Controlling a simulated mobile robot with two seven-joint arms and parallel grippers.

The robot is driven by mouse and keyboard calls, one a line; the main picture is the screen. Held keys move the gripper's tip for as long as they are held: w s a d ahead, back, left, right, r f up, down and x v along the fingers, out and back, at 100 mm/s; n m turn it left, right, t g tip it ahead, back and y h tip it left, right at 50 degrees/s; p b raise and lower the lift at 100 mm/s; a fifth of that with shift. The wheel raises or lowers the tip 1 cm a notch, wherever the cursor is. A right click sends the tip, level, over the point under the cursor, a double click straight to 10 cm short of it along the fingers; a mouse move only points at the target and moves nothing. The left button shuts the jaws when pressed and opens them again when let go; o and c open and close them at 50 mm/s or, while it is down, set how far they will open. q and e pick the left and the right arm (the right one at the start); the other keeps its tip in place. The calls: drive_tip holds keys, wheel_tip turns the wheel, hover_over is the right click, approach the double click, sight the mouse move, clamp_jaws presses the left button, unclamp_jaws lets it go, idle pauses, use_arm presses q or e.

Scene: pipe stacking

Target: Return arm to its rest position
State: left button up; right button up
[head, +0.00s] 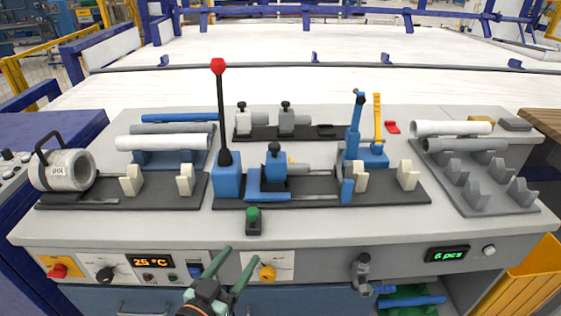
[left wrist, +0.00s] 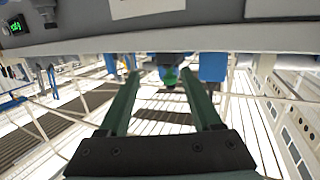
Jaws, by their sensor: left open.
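My left gripper (head: 242,256) is open and empty at the bottom of the head view, in front of the workbench's front panel and below its top edge. Its two green fingers stand apart in the left wrist view (left wrist: 160,75), with nothing between them. On the bench top, a white pipe (head: 165,142) and a blue-grey pipe (head: 178,128) lie on a blue holder at the left. A white pipe (head: 450,128) and a grey pipe (head: 458,144) lie at the back of the grey rack (head: 487,206) at the right. My right gripper is not in view.
A yellow bin (head: 530,275) stands at the lower right.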

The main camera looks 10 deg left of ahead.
use_arm(q)
drive_tip(key=s+d+f+m+g, duration=0.1)
drive_tip(key=s+d+f+g, duration=0.15)
drive_tip(key=s+f, duration=0.4)
drive_tip(key=s+d+f+g, duration=0.2)
drive_tip(key=s+f+g, duration=0.15)
drive_tip(key=f, duration=0.65)
drive_tip(key=s+a+r+g+p, duration=0.1)
drive_tip(key=s+a+r+p, duration=0.1)
drive_tip(key=r+p, duration=0.5)
drive_tip(key=s+p, duration=0.1)
drive_tip(key=p, duration=0.4)
drive_tip(key=shift+s+a+r+p, duration=0.2)
drive_tip(key=shift+s+p, duration=0.1)
drive_tip(key=shift+p, duration=0.05)
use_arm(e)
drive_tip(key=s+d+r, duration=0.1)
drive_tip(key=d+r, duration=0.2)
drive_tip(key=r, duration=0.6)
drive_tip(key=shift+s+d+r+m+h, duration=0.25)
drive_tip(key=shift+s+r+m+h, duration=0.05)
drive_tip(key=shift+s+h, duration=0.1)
